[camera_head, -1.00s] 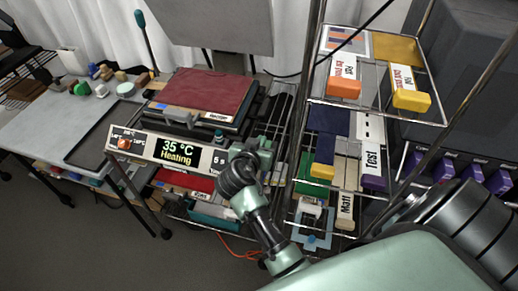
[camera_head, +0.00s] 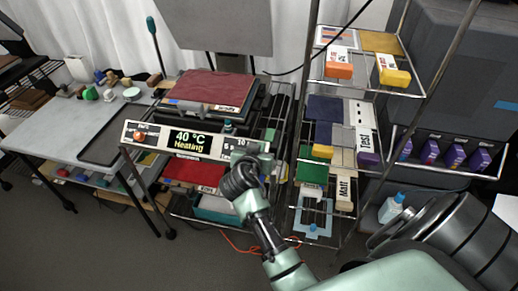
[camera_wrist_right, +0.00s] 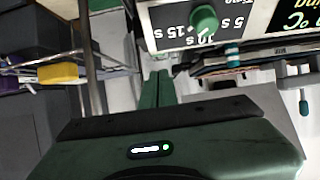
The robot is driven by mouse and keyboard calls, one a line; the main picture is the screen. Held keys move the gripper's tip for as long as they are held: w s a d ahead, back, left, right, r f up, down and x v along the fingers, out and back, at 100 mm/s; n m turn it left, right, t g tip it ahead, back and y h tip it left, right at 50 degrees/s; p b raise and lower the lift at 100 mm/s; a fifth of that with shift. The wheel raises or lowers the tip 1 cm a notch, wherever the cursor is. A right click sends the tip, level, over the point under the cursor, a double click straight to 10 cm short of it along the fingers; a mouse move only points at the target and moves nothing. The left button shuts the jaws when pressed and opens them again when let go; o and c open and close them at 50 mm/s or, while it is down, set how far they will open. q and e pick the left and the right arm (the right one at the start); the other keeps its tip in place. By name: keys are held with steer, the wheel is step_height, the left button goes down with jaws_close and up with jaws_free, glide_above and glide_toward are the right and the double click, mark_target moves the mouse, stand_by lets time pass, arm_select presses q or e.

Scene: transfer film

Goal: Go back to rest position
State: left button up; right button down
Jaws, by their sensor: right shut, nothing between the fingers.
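My right gripper (camera_head: 250,152) is at the right end of the heat press control panel (camera_head: 148,138), its arm reaching up from the lower right. In the right wrist view its two green fingers (camera_wrist_right: 157,88) are together, with nothing between them. There they point just left of a green knob (camera_wrist_right: 204,20) on the panel's time dial, apart from it. The display (camera_head: 189,141) reads 40 °C, Heating. In the head view the gripper partly hides the panel's right end. My left gripper is not in view.
The press has a dark red top (camera_head: 213,88). A wire rack (camera_head: 352,85) with labelled, coloured trays stands close to the right of my arm. A grey table (camera_head: 55,128) with small objects is at left. The floor (camera_head: 90,250) at lower left is clear.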

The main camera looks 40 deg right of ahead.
steer(key=s+a+f+n+g+y+b, duration=0.1)
steer(key=s+a+f+n+y, duration=0.2)
steer(key=f, duration=0.8)
steer(key=s+a+f+n+y+b, duration=0.1)
steer(key=s+a+f+n, duration=0.3)
steer(key=f, duration=0.7)
steer(key=s+a+f+n+g+y, duration=0.1)
steer(key=s+a+f+y, duration=0.25)
steer(key=f, duration=0.65)
steer(key=s+a+f+n+g+y+b, duration=0.1)
steer(key=s+a+f+n+g, duration=0.2)
steer(key=s+f, duration=1.05)
steer(key=s+f+g, duration=0.1)
steer(key=s+f, duration=0.3)
steer(key=s, duration=0.7)
steer(key=s+d+f+n+g+y+b, duration=0.1)
steer(key=s+f, duration=0.3)
steer(key=s, duration=0.8)
steer(key=shift+f+g+b, duration=0.3)
